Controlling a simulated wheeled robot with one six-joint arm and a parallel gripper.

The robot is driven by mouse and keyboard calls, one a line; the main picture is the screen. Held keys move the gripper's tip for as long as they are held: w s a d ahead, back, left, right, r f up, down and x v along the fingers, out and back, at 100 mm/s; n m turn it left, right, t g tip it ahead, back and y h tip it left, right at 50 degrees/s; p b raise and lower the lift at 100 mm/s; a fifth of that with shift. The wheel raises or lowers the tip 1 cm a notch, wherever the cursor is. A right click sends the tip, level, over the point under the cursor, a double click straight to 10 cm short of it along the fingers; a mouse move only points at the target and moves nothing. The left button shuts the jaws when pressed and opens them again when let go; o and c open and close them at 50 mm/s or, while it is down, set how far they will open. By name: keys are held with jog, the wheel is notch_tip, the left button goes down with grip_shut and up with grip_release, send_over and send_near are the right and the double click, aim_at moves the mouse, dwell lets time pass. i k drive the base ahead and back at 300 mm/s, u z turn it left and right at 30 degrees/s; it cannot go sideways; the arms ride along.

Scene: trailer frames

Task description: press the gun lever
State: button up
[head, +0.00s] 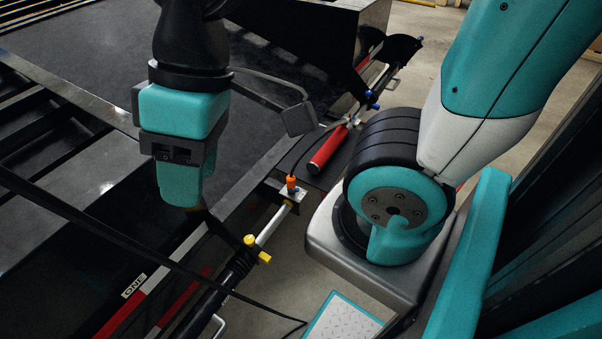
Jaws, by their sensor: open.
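A red cylinder (328,149), which looks like the barrel of a grease gun, lies near the trailer's edge right of the picture's middle. A thin black hose runs from near its far end to an orange fitting (291,184) on a metal bracket. I cannot pick out its lever for certain. My gripper (185,203) hangs fingers down at the left, well apart from the red barrel. I see it side-on, so one finger hides the other. The jaws are open, and I see nothing held between them.
The dark trailer deck (110,50) fills the upper left. A black strut with a yellow fitting (257,249) stands below and right of my gripper. A black bar crosses the lower left. A teal-edged plate (342,316) is at the bottom. Bare floor shows right of the strut.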

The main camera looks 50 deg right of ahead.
aim_at(325, 126)
jog(key=z, duration=2.2)
jog(key=i, duration=1.1)
jog(key=u, duration=0.6)
